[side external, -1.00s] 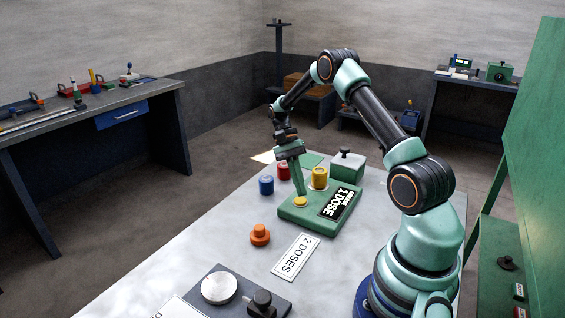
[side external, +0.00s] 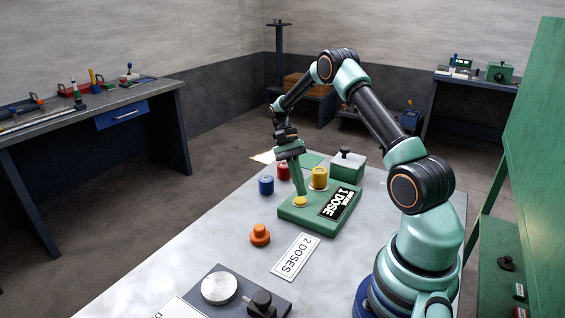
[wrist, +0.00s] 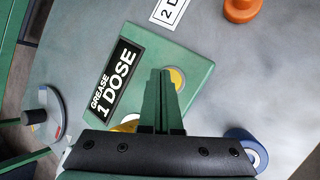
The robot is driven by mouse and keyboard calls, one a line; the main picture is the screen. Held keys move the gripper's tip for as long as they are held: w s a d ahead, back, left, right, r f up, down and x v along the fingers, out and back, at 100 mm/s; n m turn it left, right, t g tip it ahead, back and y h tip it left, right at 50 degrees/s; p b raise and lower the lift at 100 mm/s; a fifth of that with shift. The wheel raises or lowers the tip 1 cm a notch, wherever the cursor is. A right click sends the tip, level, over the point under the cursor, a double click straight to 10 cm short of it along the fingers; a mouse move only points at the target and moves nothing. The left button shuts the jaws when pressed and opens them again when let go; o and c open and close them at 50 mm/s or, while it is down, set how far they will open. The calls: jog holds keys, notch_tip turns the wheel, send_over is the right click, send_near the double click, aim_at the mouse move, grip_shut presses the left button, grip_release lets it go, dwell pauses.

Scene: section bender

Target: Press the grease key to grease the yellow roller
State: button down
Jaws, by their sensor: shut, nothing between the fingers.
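The green grease unit (side external: 292,214) lies on the table with a black label reading "GREASE 1 DOSE" (side external: 341,202). Its round yellow key (side external: 300,202) is at the unit's near left part, and also shows beside the fingers in the wrist view (wrist: 178,78). The yellow roller (side external: 319,178) stands upright at the far end of the unit. My gripper (side external: 301,194) is shut and empty, pointing down with its fingertips at the key. They look to be on it or just above it; I cannot tell which.
A blue roller (side external: 266,186) and a red roller (side external: 283,171) stand left of the unit. An orange knob-shaped piece (side external: 260,235) and a "2 DOSES" card (side external: 296,256) lie nearer. A green box (side external: 347,166) stands behind.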

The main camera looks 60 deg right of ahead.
aim_at(300, 198)
jog(key=shift+f, duration=0.15)
dwell(0.7)
jog(key=shift+s+d+f, duration=0.1)
jog(key=shift+f, duration=0.2)
jog(key=shift+f, duration=0.4)
dwell(0.7)
jog(key=shift+r, duration=0.85)
jog(key=shift+r, duration=2.5)
